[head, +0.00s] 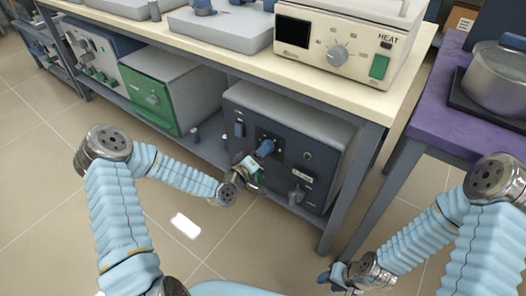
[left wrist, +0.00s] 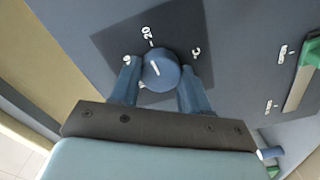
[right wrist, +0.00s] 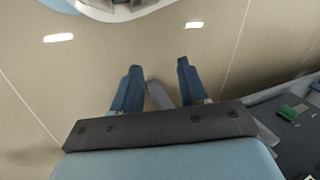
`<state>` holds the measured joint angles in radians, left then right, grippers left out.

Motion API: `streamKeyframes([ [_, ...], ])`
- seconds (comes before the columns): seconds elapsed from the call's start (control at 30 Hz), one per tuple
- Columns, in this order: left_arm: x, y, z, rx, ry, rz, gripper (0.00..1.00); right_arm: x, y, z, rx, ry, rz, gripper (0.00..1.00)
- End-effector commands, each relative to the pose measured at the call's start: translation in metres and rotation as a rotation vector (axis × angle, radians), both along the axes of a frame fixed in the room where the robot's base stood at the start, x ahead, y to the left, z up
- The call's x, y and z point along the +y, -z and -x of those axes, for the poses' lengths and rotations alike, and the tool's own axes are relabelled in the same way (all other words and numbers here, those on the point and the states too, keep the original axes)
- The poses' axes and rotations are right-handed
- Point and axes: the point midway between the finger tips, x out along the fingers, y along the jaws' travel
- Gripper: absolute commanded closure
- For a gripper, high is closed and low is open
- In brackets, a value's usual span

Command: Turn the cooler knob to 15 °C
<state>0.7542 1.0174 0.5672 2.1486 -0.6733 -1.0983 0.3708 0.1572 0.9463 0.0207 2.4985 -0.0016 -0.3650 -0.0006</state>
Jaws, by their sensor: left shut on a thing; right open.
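The cooler is the dark blue-grey unit (head: 318,163) on the lower shelf, with a light grey top. Its round blue knob (left wrist: 161,70) with a short white pointer line shows in the left wrist view, on a dark square dial plate (left wrist: 110,50). Marks reading "20" and "°C" are visible around it; others are partly hidden by the fingers. My left gripper (head: 262,150) is shut on the knob, one finger on each side. In the head view the gripper hides the knob. My right gripper (head: 338,276) is open and empty, low above the floor; its spread fingers show in the right wrist view (right wrist: 158,82).
A cream heating unit (head: 345,40) with a dial stands on the bench above the cooler. A green-fronted unit (head: 150,95) is to the cooler's left. A purple table (head: 440,120) with a metal pot stands at right. The tiled floor in front is open.

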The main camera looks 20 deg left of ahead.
Motion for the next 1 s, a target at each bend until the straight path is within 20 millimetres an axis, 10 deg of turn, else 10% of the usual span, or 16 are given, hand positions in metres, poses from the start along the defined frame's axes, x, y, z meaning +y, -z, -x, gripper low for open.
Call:
streamKeyframes([
  [1.0, 0.001, 0.004, 0.000, 0.286, -0.002, 0.782, 0.85, -0.015, 0.045, -0.006, -0.011, 0.026, 0.022, 0.57],
])
